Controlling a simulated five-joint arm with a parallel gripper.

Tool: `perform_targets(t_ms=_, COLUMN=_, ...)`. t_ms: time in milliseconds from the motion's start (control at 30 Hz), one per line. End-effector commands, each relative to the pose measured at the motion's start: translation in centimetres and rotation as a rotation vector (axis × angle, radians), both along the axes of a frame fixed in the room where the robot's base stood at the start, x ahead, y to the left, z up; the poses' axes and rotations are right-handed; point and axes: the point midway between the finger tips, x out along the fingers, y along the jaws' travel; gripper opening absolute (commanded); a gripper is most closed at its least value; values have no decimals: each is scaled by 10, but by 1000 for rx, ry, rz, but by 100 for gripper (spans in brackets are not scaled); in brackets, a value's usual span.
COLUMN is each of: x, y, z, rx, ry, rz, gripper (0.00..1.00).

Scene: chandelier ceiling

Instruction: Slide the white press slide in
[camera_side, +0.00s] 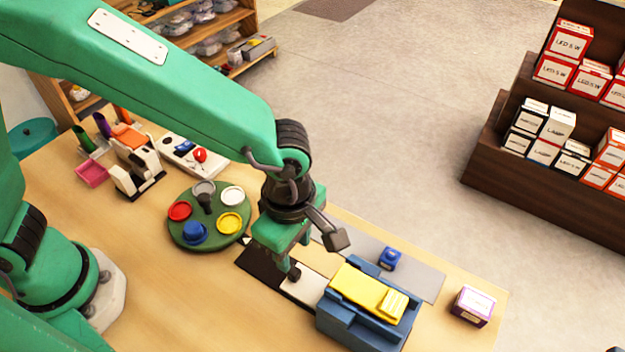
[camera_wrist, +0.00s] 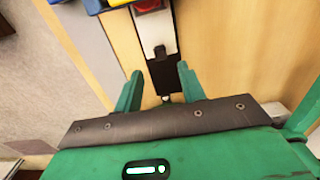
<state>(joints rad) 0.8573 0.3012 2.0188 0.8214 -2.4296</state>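The white press slide (camera_side: 303,290) lies on a dark track, its far end by the blue press (camera_side: 340,322) with the yellow top. In the wrist view the slide (camera_wrist: 154,28) runs up toward a red spot at the picture's top. A dark knob (camera_wrist: 160,51) stands at its near end. My gripper (camera_wrist: 160,84) is open and empty, its two green fingers apart on either side of the track, short of the knob. In the side view my gripper (camera_side: 287,264) hangs low over the track; its fingertips are hard to make out.
A green round tray (camera_side: 213,240) with coloured round pieces stands left of my gripper. A blue knobbed piece (camera_side: 389,259) sits on a grey mat (camera_side: 425,278) behind the press. A small purple-and-white box (camera_side: 473,306) stands at right. The front of the table is clear.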

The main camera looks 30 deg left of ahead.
Motion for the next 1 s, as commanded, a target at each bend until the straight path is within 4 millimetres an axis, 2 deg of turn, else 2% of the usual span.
perform_targets(t_ms=533, x=0, y=0, z=-61, rx=2, ry=2, rz=-1, gripper=40)
perform_targets(t_ms=700, x=0, y=0, z=-69, rx=1, ry=1, rz=-1, gripper=40)
perform_targets(t_ms=1000, x=0, y=0, z=-71, rx=0, ry=0, rz=-1, gripper=40)
